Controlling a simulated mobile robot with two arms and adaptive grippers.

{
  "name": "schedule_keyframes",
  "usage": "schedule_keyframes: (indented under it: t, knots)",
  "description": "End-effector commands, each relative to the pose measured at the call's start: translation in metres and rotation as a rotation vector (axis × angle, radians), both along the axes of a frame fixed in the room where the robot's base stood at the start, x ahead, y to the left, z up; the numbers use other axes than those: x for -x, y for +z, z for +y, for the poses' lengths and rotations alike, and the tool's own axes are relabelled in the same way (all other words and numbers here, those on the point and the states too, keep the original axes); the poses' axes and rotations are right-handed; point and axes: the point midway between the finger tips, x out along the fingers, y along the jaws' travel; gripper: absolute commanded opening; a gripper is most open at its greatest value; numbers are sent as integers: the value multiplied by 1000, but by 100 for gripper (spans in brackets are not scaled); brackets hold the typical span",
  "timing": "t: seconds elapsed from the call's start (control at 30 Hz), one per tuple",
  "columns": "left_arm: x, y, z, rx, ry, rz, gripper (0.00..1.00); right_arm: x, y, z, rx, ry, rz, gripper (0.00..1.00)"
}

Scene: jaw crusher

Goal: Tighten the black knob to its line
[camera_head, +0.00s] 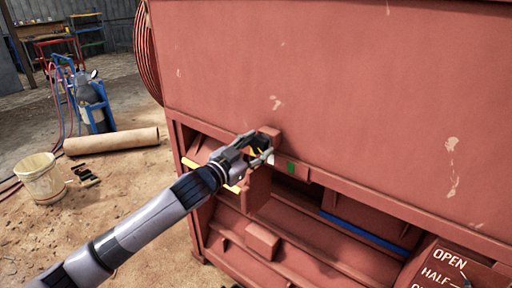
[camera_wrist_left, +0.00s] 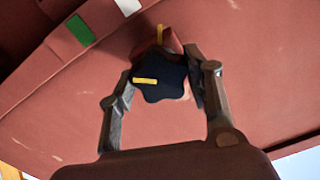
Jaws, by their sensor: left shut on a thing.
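The black knob (camera_wrist_left: 165,88) is a lobed knob with a yellow mark on its face, on the red machine. In the left wrist view it sits between the two fingers of my left gripper (camera_wrist_left: 160,85), which is shut on it. A second yellow line (camera_wrist_left: 159,34) is on the red block behind the knob. The knob's yellow mark and this line are not aligned. In the head view my left gripper (camera_head: 262,150) reaches the machine's front, and its fingers hide most of the knob. My right gripper is not in view.
The red crusher body (camera_head: 340,80) fills the right. A green patch (camera_head: 291,167) is beside the knob; a blue bar (camera_head: 364,231) and an OPEN/HALF label plate (camera_head: 445,265) are lower.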

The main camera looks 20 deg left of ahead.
Motion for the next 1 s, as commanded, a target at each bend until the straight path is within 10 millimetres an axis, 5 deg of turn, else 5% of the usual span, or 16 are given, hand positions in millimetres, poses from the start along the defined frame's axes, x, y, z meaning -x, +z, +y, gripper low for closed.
schedule_keyframes:
  t: [0.47,1.0]
  knots:
    - [0,2,0,-125,-1,-45,18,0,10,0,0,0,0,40]
    - [0,2,0,-587,-2,-212,18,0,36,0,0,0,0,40]
